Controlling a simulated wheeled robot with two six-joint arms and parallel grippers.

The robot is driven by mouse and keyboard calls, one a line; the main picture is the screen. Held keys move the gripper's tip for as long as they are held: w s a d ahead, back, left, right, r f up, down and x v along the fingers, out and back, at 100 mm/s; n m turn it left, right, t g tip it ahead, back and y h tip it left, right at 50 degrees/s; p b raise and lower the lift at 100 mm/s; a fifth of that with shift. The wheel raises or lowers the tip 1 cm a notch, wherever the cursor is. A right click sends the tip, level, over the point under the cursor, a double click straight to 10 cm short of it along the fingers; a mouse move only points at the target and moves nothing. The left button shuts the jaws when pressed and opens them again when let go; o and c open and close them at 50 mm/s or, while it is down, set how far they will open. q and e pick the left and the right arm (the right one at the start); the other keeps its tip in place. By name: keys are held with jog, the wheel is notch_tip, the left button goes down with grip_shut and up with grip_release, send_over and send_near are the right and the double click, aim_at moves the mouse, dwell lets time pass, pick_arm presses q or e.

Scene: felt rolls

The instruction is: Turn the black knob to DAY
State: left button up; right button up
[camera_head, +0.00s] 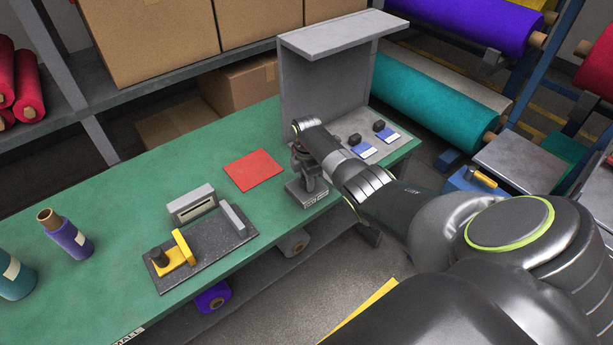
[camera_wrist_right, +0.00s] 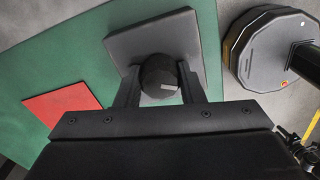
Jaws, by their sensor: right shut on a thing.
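The black knob (camera_wrist_right: 158,72) shows in the right wrist view, on a square grey plate (camera_wrist_right: 190,30). A small white mark shows on its face, right of centre and on the side toward my palm. My right gripper (camera_wrist_right: 159,86) has a finger on either side of the knob and is shut on it. In the head view my right gripper (camera_head: 306,163) is over the grey base (camera_head: 299,194) at the table's front edge and hides the knob. My left gripper is not in view.
The green table (camera_head: 120,210) holds a red sheet (camera_head: 254,170), a dark board (camera_head: 215,250) with a yellow piece, and bottles at left. A grey hood (camera_head: 322,85) stands behind my right gripper. Two small dark knobs (camera_head: 354,139) (camera_head: 379,125) are beside it.

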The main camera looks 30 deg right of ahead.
jog(key=m+p, duration=0.1)
jog(key=m, duration=0.5)
jog(key=shift+m+p, duration=0.3)
dwell(0.4)
jog(key=o, duration=1)
jog(key=shift+r, duration=0.5)
notch_tip(320, 180, up, 5)
jog(key=shift+p, duration=0.5)
notch_tip(320, 180, up, 12)
jog(key=b, duration=0.1)
jog(key=shift+f, duration=0.25)
